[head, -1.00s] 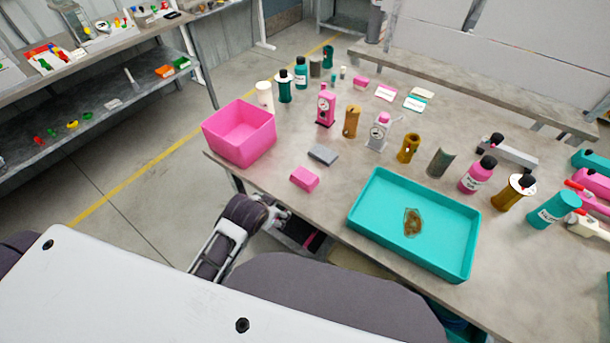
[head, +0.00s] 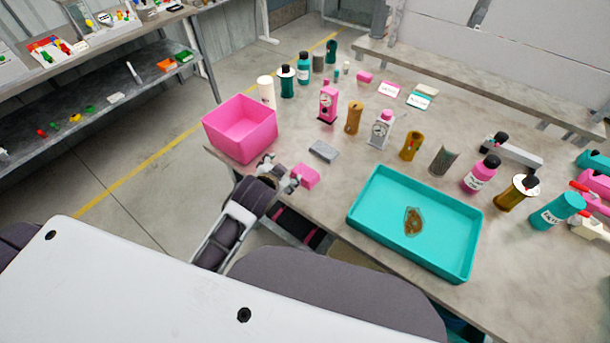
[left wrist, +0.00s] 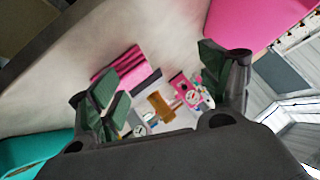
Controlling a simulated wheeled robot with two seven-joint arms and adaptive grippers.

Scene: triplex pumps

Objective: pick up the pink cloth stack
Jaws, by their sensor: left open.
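The pink cloth stack (head: 307,176) is a small pink block at the front edge of the bench. In the left wrist view the layered pink stack (left wrist: 121,66) lies near the left finger. My left gripper (head: 282,172) is open and empty, at the bench edge just left of the stack. In the left wrist view its green-padded fingers (left wrist: 160,88) are spread apart, and the stack is not clamped between them. I cannot tell whether a finger touches it. My right gripper is not in view.
A grey block (head: 323,151) lies just behind the stack. A pink bin (head: 240,129) stands to the left and a teal tray (head: 375,218) to the right. Several bottles and pumps stand farther back on the bench (head: 330,208).

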